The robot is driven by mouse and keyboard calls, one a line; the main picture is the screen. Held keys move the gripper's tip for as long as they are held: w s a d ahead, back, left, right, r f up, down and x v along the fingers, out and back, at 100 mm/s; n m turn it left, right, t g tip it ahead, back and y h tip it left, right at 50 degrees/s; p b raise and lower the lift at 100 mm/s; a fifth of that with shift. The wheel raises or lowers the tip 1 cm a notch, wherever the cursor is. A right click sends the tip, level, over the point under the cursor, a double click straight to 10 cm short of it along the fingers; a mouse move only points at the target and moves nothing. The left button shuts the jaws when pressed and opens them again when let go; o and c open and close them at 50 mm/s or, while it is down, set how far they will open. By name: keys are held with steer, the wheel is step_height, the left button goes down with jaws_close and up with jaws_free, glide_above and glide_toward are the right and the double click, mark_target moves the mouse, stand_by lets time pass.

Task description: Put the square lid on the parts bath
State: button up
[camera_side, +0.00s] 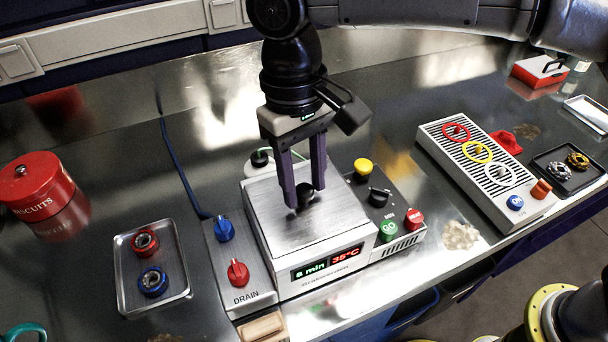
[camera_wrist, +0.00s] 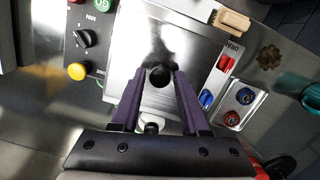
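The square lid (camera_side: 272,206) is a flat brushed-metal plate with a round black knob (camera_side: 305,194) in its middle. It lies over the top of the parts bath (camera_side: 320,270), a light metal box with a lit front display, and looks level and roughly lined up with it. I cannot see whether every edge is seated. My gripper (camera_side: 304,194) points down from above with its two purple fingers on either side of the knob, close against it. In the wrist view the knob (camera_wrist: 160,76) sits between the fingertips, and the lid (camera_wrist: 187,55) fills the area beyond.
The drain panel (camera_side: 240,290) with blue and red knobs is left of the bath, and a control box (camera_side: 385,215) is right. A tray (camera_side: 172,298) with two ringed parts and a red biscuit tin (camera_side: 38,182) lie left. A slotted panel (camera_side: 480,165) stands right.

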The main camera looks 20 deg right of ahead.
steer(key=shift+o, duration=1.4)
